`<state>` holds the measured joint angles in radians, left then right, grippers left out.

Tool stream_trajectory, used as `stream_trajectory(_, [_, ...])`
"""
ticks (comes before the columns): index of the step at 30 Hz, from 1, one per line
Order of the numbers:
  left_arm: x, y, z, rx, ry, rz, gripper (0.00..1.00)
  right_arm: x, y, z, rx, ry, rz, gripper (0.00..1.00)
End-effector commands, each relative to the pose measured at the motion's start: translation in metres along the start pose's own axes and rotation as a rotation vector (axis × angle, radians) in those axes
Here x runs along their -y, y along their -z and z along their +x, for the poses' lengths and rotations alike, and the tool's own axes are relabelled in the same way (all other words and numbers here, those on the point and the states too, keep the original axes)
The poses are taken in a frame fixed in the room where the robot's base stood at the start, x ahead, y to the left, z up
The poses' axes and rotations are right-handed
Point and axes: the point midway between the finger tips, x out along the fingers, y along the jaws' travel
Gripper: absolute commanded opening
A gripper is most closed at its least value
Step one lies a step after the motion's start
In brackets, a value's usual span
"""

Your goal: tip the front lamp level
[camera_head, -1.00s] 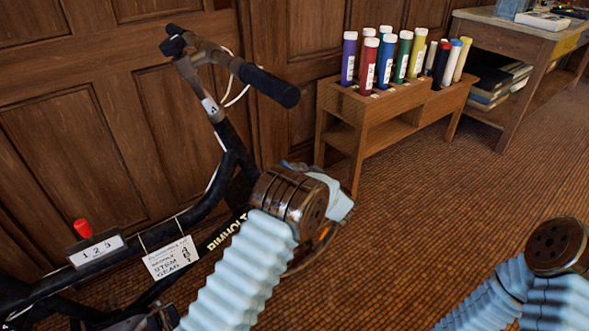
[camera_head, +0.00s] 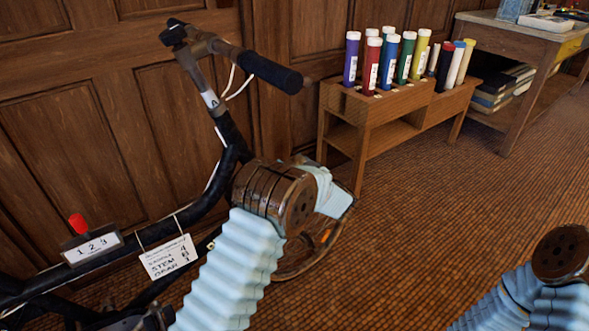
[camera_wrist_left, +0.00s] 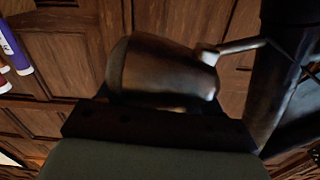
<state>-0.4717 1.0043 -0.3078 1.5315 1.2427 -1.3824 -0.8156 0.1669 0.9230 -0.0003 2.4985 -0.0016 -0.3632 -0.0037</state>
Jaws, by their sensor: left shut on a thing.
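The front lamp (camera_wrist_left: 165,72) is a worn metal cylinder with a small arm at its right end, filling the middle of the left wrist view. It looks slightly tilted there. In the head view it is hidden behind my left wrist. My left gripper (camera_wrist_left: 155,115) shows as a dark bar at the lamp's lower side and is shut on it. In the head view my left wrist is in front of the black bicycle (camera_head: 215,185). Only part of my right arm shows at the lower right; its gripper is out of view.
The bicycle's handlebar grip (camera_head: 270,73) rises just above my left wrist. A card tag (camera_head: 168,257) hangs on the frame. A wooden rack (camera_head: 395,110) with several coloured tubes stands behind, beside a workbench (camera_head: 520,45).

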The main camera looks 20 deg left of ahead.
Motion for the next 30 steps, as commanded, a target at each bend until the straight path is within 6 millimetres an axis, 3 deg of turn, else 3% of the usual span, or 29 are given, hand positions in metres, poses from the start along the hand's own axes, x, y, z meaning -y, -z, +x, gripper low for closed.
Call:
stream_trajectory(22, [0.0042,0.0014,-0.0008,0.002,-0.001,-0.102,0.10,-0.0052,0.0013,0.0067,-0.004,-0.004,0.004,0.00])
stream_trajectory(23, [0.0042,0.0013,-0.0008,0.002,-0.001,-0.102,0.69,-0.0052,0.0013,0.0067,-0.004,-0.004,0.004,0.00])
stream_trajectory(26, [0.0042,0.0015,-0.0007,0.002,-0.001,-0.102,0.84,-0.0052,0.0013,0.0067,-0.004,-0.004,0.004,0.00])
stream_trajectory(30, [0.0043,0.0019,-0.0005,0.001,0.000,-0.102,0.85,-0.0051,0.0013,0.0067,-0.004,-0.004,0.004,0.00])
